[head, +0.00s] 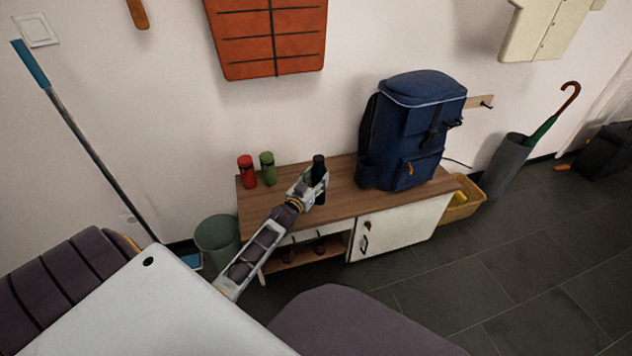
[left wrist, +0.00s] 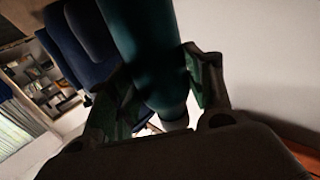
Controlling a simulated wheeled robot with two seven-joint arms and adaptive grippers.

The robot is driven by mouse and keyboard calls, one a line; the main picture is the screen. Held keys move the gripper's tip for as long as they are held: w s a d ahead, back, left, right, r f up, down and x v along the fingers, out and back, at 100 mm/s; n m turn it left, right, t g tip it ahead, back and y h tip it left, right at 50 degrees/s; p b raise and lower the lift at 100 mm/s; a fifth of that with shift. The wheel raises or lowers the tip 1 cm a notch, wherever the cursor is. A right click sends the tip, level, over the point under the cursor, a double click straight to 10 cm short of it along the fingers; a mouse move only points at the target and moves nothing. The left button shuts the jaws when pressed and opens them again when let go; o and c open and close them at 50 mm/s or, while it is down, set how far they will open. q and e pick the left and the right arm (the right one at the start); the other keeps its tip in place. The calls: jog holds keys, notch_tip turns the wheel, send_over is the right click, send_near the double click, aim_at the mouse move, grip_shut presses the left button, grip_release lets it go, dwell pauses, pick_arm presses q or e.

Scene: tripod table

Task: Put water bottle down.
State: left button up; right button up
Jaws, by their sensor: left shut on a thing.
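The water bottle (head: 319,167) is dark teal with a black cap. It is upright over the wooden top of the low cabinet (head: 340,200), between the green bottle and the backpack. My left gripper (head: 312,183) is shut on it, reaching in from the front left. In the left wrist view the teal bottle (left wrist: 150,50) runs between the two fingers of my left gripper (left wrist: 155,85). The fingers and arm hide part of the bottle, so I cannot tell whether its base touches the wood. My right gripper is not in view.
A red bottle (head: 246,171) and a green bottle (head: 268,168) stand left on the cabinet top. A blue backpack (head: 410,130) fills its right part. A green bin (head: 217,241) stands left of the cabinet. A yellow basket (head: 463,201) and an umbrella stand (head: 503,165) are right.

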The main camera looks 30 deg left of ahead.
pick_arm(q)
jog(key=shift+f, duration=0.15)
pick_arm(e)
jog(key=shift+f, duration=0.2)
pick_arm(q)
jog(key=o, duration=1.5)
jog(key=shift+f, duration=0.1)
jog(key=shift+c, duration=0.2)
jog(key=shift+s+d+p, duration=0.1)
jog(key=shift+s+p, duration=0.5)
jog(key=shift+s, duration=1.15)
jog(key=shift+s+d+p, duration=0.15)
jog(key=shift+s+p, duration=0.25)
jog(key=shift+s, duration=1.15)
jog(key=p, duration=0.1)
send_near(315, 180)
jog(key=shift+s, duration=0.55)
jog(key=shift+s+d, duration=0.1)
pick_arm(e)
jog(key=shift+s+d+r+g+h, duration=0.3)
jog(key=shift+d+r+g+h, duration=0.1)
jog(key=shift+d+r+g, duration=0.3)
